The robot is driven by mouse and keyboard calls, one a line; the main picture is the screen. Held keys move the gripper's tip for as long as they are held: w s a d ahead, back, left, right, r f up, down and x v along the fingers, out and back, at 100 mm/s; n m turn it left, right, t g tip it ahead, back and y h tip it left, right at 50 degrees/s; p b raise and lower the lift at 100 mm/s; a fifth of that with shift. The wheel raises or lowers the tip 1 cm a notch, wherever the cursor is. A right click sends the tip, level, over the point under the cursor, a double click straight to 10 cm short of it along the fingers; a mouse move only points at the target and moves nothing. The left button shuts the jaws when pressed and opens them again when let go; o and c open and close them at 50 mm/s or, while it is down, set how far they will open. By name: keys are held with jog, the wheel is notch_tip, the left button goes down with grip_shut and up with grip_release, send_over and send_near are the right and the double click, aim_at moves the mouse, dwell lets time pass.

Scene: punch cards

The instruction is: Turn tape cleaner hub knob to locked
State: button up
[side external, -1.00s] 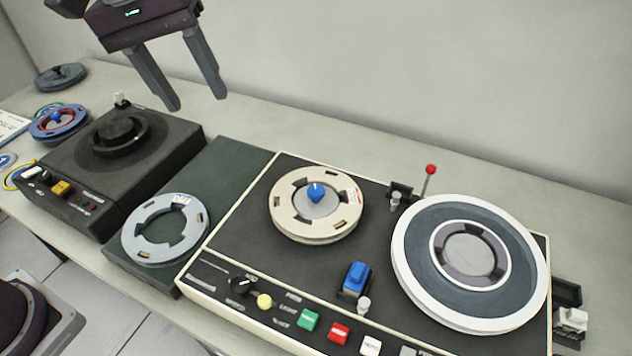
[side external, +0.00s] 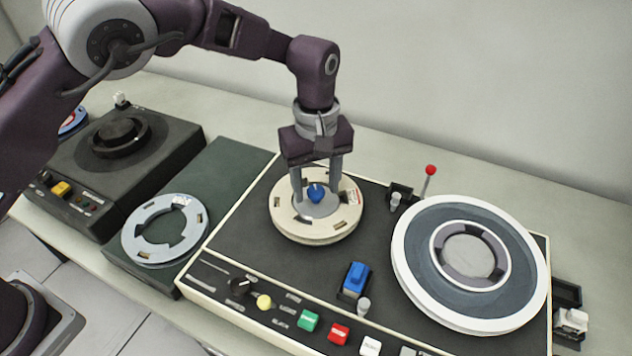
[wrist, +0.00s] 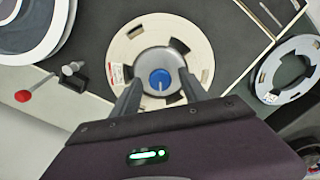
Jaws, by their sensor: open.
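The tape cleaner (side external: 230,230) is a black deck with a cream edge. Its blue hub knob (side external: 316,192) stands at the centre of a cream reel (side external: 300,229). My gripper (side external: 316,196) points down over that reel, open, with one finger on each side of the knob. In the wrist view the knob (wrist: 160,79) is a blue disc with a pale pointer line, on a grey hub (wrist: 151,62). The fingers (wrist: 159,95) show at either side, apart from the knob. Fingertip height above the reel is hard to tell.
A large white-rimmed reel (side external: 402,275) sits right on the deck. A red-tipped lever (side external: 430,170) stands behind, and a blue switch (side external: 356,278) and several buttons in front. A grey empty reel (side external: 140,246) lies left, beside a black machine (side external: 70,160).

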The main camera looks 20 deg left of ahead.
grip_shut()
jog(key=shift+m, duration=0.3)
jog(key=m, duration=0.6)
jog(key=shift+r, duration=0.1)
jog(key=m, duration=0.3)
jog(key=shift+m, duration=0.4)
jog(key=shift+w+m, duration=0.1)
jog(key=shift+m, duration=1.8)
grip_release()
